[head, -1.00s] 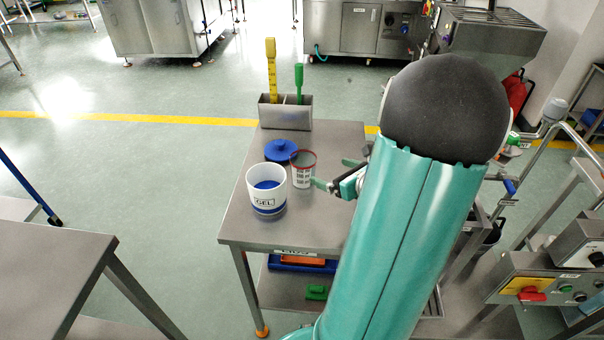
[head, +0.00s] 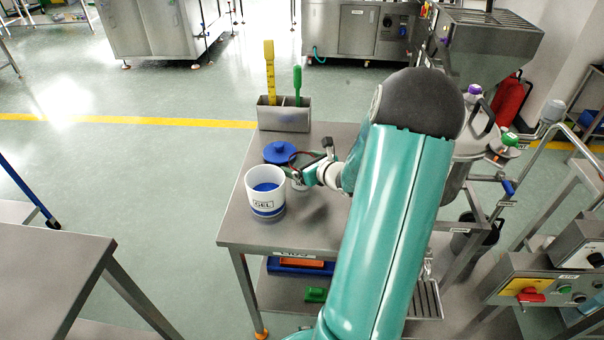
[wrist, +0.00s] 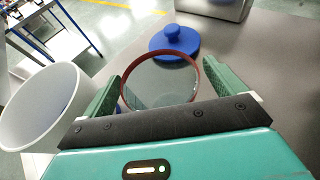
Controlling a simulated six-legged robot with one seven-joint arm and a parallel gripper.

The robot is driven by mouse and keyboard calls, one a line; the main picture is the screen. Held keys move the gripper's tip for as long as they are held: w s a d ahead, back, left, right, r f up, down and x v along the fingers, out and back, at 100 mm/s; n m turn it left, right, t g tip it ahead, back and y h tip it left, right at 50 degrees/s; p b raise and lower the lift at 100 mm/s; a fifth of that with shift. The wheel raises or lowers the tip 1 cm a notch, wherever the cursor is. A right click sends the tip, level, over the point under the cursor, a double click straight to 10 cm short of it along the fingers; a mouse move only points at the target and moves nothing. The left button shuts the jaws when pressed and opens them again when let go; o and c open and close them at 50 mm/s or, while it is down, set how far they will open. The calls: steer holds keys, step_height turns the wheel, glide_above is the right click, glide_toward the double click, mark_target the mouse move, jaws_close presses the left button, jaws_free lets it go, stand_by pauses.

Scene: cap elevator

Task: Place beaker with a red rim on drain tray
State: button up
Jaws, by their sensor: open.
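The beaker with a red rim (wrist: 158,84) stands on the steel table (head: 300,236). In the wrist view I look down on its round red rim and clear inside. My gripper (wrist: 162,80) is open, with one green finger on each side of the beaker. I cannot tell whether either finger touches it. In the head view my gripper (head: 305,168) covers most of the beaker, and only a little of it (head: 298,186) shows below. A slotted metal tray (head: 427,300), which may be the drain tray, sits low to the right of the table, partly behind my arm.
A white GEL tub (head: 265,190) stands close left of the beaker, also in the wrist view (wrist: 40,105). A blue lid (head: 281,152) lies behind the beaker. A steel holder (head: 284,117) with yellow and green tools stands at the table's back. The table front is clear.

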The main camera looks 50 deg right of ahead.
steer(key=c, duration=1.1)
steer(key=shift+c, duration=0.2)
